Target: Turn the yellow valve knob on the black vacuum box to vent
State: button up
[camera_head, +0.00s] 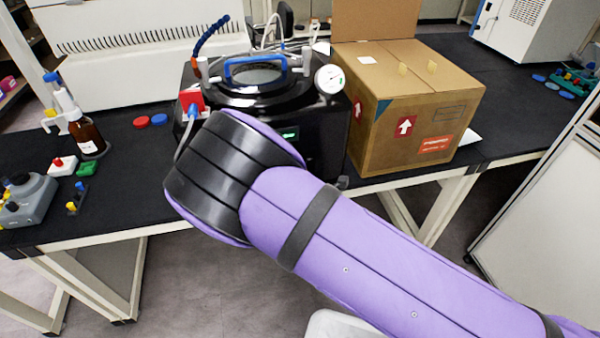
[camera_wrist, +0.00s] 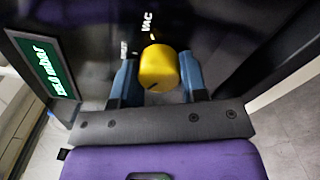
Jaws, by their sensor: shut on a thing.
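The yellow valve knob (camera_wrist: 158,66) sits on the dark front of the black vacuum box (camera_wrist: 90,25). My gripper (camera_wrist: 158,76) has its two blue fingers on either side of the knob, shut on it. A "VAC" label lies above the knob, with a small yellow mark below the label. A second, partly covered label is at the knob's upper left. A dark line shows on the knob's lower edge. In the head view the black vacuum box (camera_head: 322,132) stands on the bench; my arm hides the knob and my gripper there.
A lit green display (camera_wrist: 47,66) is left of the knob. A cardboard box (camera_head: 400,105) stands close to the vacuum box's right. A round gauge (camera_head: 329,79) and blue-handled lid (camera_head: 255,68) are on top. A brown bottle (camera_head: 87,135) and grey device (camera_head: 25,200) are at left.

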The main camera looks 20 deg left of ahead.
jog(key=shift+d+f, duration=0.1)
dwell(0.3)
jog(key=o, duration=0.9)
jog(key=shift+s, duration=0.1)
jog(key=v, duration=1)
jog(key=shift+s+d, duration=0.15)
jog(key=shift+s, duration=0.15)
